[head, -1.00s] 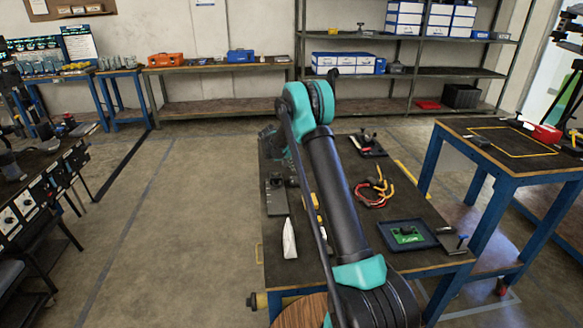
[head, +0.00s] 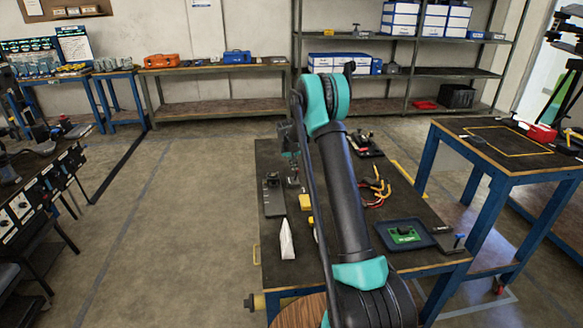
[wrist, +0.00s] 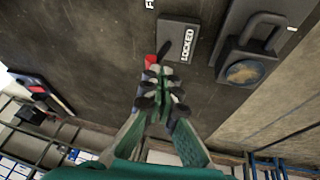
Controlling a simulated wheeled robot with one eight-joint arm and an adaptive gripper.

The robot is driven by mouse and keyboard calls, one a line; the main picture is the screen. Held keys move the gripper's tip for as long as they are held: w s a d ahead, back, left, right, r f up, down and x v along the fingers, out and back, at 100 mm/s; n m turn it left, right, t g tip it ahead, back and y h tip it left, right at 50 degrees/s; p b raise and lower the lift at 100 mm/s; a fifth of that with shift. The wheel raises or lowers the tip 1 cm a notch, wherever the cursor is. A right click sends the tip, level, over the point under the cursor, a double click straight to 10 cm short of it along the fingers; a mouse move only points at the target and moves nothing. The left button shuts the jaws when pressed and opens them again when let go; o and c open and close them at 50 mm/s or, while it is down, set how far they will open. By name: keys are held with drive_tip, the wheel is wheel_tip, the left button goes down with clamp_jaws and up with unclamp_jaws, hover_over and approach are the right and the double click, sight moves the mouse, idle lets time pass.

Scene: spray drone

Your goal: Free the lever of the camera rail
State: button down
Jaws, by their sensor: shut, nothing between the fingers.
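The camera rail (head: 273,198) is a long dark plate at the left side of the near table, with a small dark carriage on it. In the wrist view the rail (wrist: 232,35) runs along the upper right, with a looped clamp-like piece (wrist: 246,68) on it. Beside it a grey block (wrist: 178,42) is marked LOCKED. A dark lever with a red tip (wrist: 151,62) lies at the block's left edge. My gripper (wrist: 162,75) is shut and empty, its fingertips close to the red tip; I cannot tell whether they touch. In the head view my gripper (head: 293,182) is just right of the rail.
On the same table, a white pointed object (head: 287,240) stands near the front, with a yellow block (head: 306,202) behind it. Red and yellow cables (head: 376,190) and a blue tray with a green board (head: 404,235) lie right of my arm. Floor to the left is clear.

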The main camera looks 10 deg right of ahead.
drive_tip(key=d+y, duration=0.2)
drive_tip(key=d+f+m+y, duration=0.1)
drive_tip(key=d+y, duration=0.2)
drive_tip(key=y, duration=0.2)
drive_tip(key=shift+d+f, duration=0.25)
drive_tip(key=shift+d, duration=0.15)
drive_tip(key=shift+a, duration=0.1)
drive_tip(key=shift+a+f, duration=0.25)
drive_tip(key=shift+a, duration=0.5)
